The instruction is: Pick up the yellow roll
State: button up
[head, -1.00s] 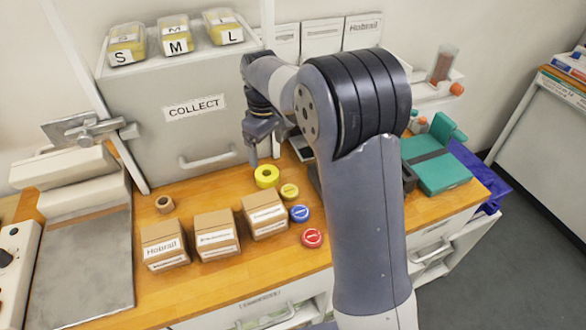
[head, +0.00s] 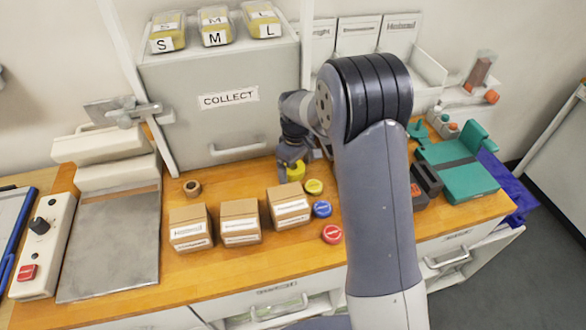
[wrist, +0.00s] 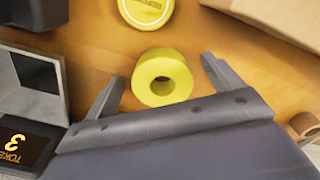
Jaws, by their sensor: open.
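The yellow roll (wrist: 180,68) lies on the wooden counter, its round hole facing the camera in the wrist view. My gripper (wrist: 157,80) is open, with one finger on each side of the roll and a gap to both. In the head view the roll (head: 297,171) is partly hidden by my gripper (head: 290,170), which is low over the counter. I cannot tell whether the fingertips touch the counter.
A yellow round lid (head: 314,187), a blue one (head: 322,209) and a red one (head: 332,234) lie nearby. Cardboard boxes (head: 240,222) stand left of them. A brown roll (head: 192,188) lies farther left. The grey COLLECT cabinet (head: 225,125) stands behind.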

jog(key=shift+c, duration=0.2)
jog(key=c, duration=1)
